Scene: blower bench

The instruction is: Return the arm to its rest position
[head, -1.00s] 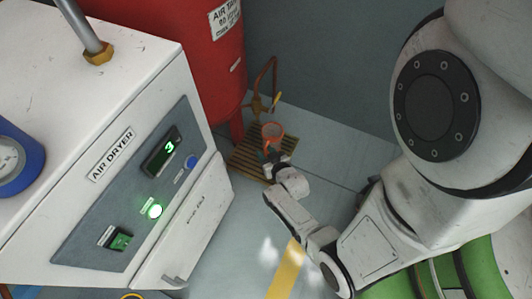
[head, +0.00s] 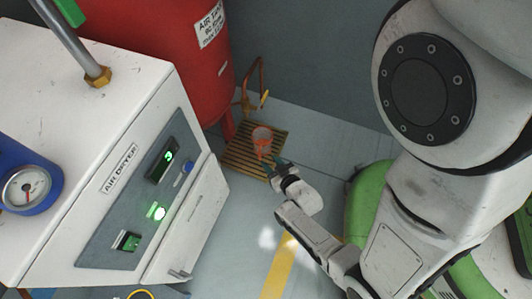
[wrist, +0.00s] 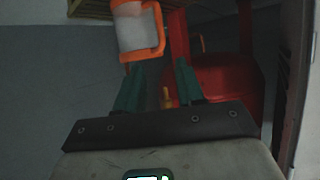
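My gripper (head: 277,167) is low over the floor at the end of my outstretched arm, just in front of an orange cup (head: 262,138). In the wrist view, its two dark green fingers (wrist: 160,68) stand apart with nothing between them. The cup also shows there beyond the fingertips, with an orange rim and handle and a pale, translucent body (wrist: 136,32). The cup stands on a slatted wooden grate (head: 240,157). A small gap seems to lie between fingers and cup.
A red air tank (head: 190,60) is behind the grate, with a copper pipe and yellow valve (head: 265,98) near the cup. A green rounded body (head: 368,195) is at right. Floor is clear around the yellow stripe (head: 281,268).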

